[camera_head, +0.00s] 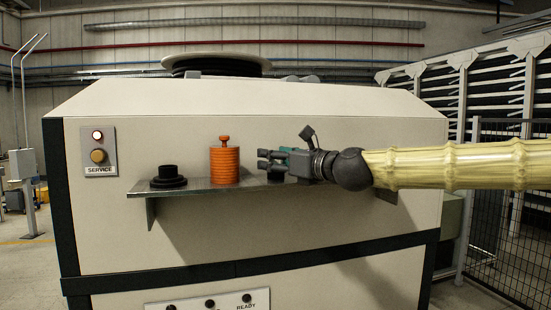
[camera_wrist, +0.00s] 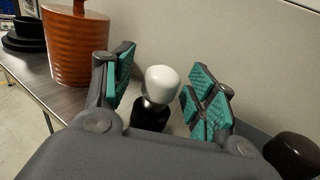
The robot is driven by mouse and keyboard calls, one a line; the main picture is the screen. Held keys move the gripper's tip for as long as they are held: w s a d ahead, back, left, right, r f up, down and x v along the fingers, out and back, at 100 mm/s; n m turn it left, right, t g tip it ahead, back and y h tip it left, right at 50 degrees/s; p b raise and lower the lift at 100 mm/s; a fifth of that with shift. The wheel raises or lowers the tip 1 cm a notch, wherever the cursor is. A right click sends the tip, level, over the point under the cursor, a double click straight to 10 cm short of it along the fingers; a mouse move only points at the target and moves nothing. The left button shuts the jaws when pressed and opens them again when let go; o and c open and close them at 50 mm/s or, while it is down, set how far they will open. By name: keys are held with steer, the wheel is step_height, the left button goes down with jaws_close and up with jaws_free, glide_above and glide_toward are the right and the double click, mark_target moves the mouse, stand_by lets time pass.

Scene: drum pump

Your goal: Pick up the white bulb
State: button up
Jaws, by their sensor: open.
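The white bulb (camera_wrist: 162,84) stands upright in a black holder (camera_wrist: 150,115) on the shelf, seen in the wrist view. My gripper (camera_wrist: 160,92) is open, with one teal-padded finger on each side of the bulb and a gap to each. In the head view my gripper (camera_head: 274,164) reaches in from the right over the shelf. There it hides the bulb, and only a dark part beneath the fingers shows.
The grey shelf (camera_head: 200,187) sticks out from a large cream machine (camera_head: 110,230). An orange ribbed canister (camera_head: 225,164) stands just left of my gripper; a black stepped piece (camera_head: 168,177) is further left. A dark rounded object (camera_wrist: 293,153) is at the wrist view's lower right.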

steer(key=shift+w, duration=0.15)
steer(key=c, duration=1.1)
steer(key=shift+o, duration=0.2)
